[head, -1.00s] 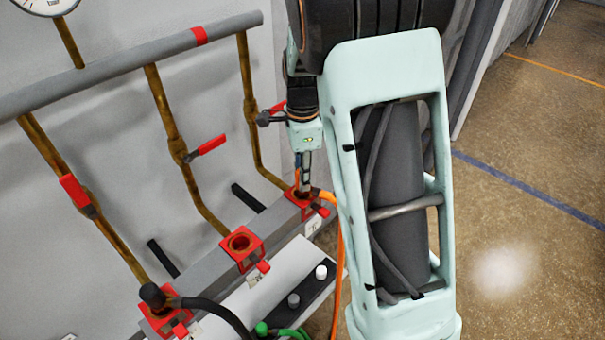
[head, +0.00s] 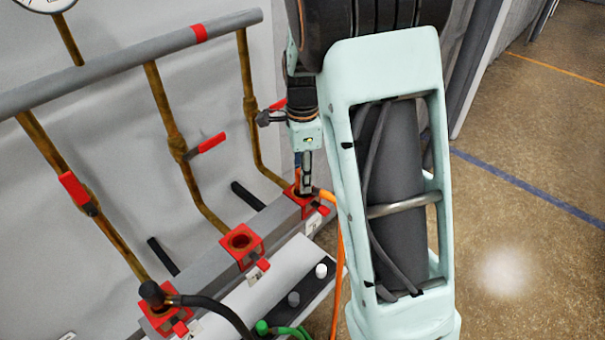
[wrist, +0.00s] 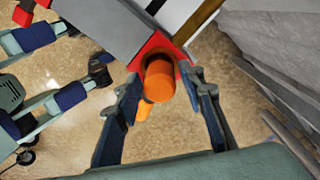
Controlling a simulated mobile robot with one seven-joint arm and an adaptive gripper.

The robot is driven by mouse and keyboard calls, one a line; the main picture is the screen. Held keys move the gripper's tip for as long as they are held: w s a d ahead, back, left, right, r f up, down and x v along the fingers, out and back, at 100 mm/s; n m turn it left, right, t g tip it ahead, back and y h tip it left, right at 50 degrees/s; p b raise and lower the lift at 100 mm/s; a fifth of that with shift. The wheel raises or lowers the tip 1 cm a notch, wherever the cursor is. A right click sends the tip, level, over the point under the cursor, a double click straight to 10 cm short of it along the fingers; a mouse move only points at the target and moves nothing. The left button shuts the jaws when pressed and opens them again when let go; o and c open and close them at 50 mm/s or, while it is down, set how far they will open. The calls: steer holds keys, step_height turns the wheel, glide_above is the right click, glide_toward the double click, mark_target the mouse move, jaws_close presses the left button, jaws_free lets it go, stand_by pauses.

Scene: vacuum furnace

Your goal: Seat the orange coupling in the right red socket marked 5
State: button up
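The right red socket (head: 311,208) is at the right end of the grey rail. The wrist view shows its red rim (wrist: 154,46) around the orange coupling (wrist: 159,82). The coupling stands in the socket opening; how deep it sits I cannot tell. My gripper (wrist: 166,92) is open, one finger on each side of the coupling, with gaps visible between. In the head view my gripper (head: 306,190) points down at the socket and mostly hides the coupling. The orange hose (head: 340,240) leaves to the right and hangs down.
The middle red socket (head: 241,241) is empty. The left socket (head: 160,318) holds a black coupling (head: 153,293) with a black hose. Brass pipes with red-handled valves (head: 207,143) rise behind the rail. A green hose end (head: 262,327) lies in front.

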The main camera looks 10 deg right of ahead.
steer(key=shift+o, duration=0.5)
step_height(320, 180, up, 12)
stand_by(0.3)
